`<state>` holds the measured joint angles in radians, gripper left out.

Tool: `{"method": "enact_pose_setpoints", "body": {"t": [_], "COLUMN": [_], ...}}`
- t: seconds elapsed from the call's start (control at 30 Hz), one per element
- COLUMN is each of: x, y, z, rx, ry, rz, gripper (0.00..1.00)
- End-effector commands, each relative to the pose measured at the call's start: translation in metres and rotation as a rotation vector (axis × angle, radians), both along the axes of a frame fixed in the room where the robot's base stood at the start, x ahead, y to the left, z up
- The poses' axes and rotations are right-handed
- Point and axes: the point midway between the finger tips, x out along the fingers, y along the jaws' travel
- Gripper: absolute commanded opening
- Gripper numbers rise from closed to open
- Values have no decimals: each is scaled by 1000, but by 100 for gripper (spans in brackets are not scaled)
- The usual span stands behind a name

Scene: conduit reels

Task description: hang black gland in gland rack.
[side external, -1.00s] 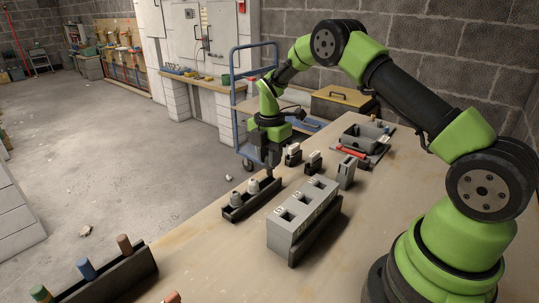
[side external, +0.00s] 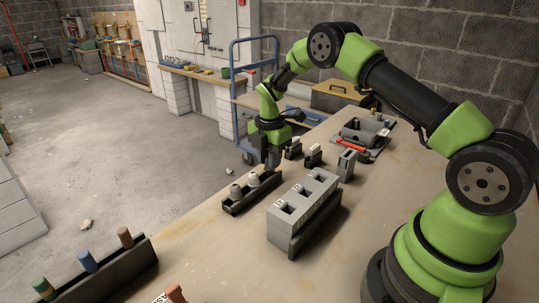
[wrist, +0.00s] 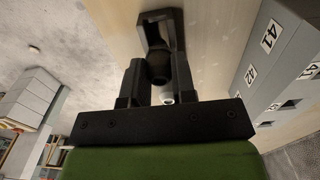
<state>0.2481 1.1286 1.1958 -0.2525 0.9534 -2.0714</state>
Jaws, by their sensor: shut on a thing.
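My gripper (side external: 271,163) points down at the far end of a low black rack (side external: 236,208) holding two grey glands (side external: 236,192). In the wrist view my gripper (wrist: 157,80) is shut on a dark, rounded piece, which looks like the black gland (wrist: 157,72). A black open frame (wrist: 178,24) lies just beyond it; I cannot tell whether they touch. A small pale rounded thing (wrist: 167,98) shows partly between the fingers. In the side view the held piece is hidden, and I cannot tell whether it is seated in the rack.
A grey box with square openings (side external: 300,207) stands right of the rack and also shows in the wrist view (wrist: 268,70). Small dark holders (side external: 313,157) stand behind it. A rack of coloured pegs (side external: 110,270) is at front left. The table between is bare.

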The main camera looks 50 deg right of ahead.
Motion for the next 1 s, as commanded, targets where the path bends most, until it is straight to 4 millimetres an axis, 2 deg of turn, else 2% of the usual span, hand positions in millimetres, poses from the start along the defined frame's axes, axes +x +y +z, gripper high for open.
{"method": "enact_pose_setpoints", "body": {"t": [0.43,0.8,0.83,0.93,1.0], "x": [0,0,0,0,0], "y": [0,0,0,0,0], "z": [-11,-12,-12,-12,-12], "rx": [0,0,0,0,0], "ry": [0,-1,-1,-1,-1], "rz": [0,0,0,0,0], "gripper": [0,0,29,52,55]}}
